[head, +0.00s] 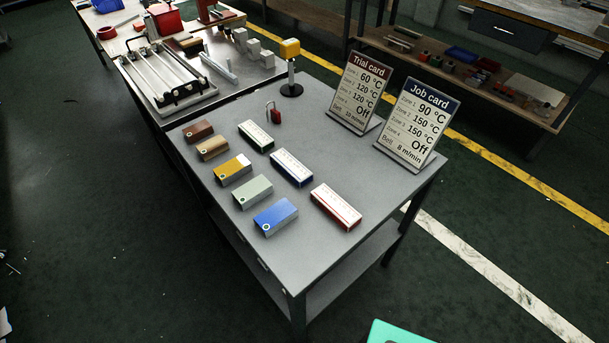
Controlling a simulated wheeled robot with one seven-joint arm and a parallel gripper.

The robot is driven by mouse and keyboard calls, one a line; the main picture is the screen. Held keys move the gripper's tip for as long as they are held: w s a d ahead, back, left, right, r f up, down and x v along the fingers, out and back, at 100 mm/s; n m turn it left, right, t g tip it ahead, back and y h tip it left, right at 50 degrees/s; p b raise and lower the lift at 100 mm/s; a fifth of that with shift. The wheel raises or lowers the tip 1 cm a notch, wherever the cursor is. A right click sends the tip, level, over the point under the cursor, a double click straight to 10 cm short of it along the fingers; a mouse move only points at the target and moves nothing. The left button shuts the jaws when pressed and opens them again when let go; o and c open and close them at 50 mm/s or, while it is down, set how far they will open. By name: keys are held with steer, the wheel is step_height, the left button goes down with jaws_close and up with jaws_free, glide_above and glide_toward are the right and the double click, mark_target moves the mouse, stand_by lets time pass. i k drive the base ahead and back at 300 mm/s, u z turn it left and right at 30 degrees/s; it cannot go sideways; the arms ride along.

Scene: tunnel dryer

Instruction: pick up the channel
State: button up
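No piece is clearly marked as the channel. A long, pale grey narrow bar (220,66) lies on the far table, right of a tray with rails, and may be the channel. It is too small to tell if its profile is hollow. My gripper is not in the head view.
The near grey table (290,262) holds several coloured blocks, such as a blue one (275,217), labelled boxes (336,206), a red padlock (274,113), a yellow-topped post (290,68) and two cards (418,120). The railed tray (168,76) stands beyond. Dark floor (90,220) at left is clear.

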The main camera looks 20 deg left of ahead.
mark_target(254, 190)
steer(key=z, duration=1.3)
steer(key=i, duration=1.25)
steer(key=u, duration=3.4)
steer(key=i, duration=0.5)
steer(key=u, duration=0.05)
